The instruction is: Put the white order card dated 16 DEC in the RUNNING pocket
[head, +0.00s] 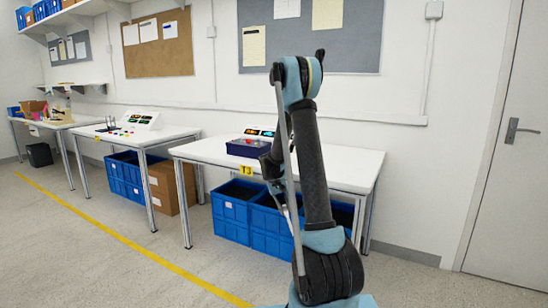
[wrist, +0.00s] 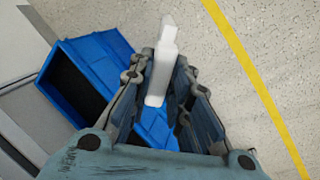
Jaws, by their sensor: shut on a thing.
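My gripper (wrist: 160,72) shows in the wrist view with its fingers on both sides of a narrow white thing, and it is shut on it. In the head view my gripper is mostly hidden by my arm, near the front edge of the nearest table. No pocket marked RUNNING can be made out in either view.
The nearest white table (head: 340,168), tagged T3, bears a dark blue box (head: 246,147). Blue crates (head: 268,222) stand below it; one crate (wrist: 88,62) lies beneath my gripper. Pinboards with papers hang behind. The floor left of the yellow line (head: 130,243) is clear.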

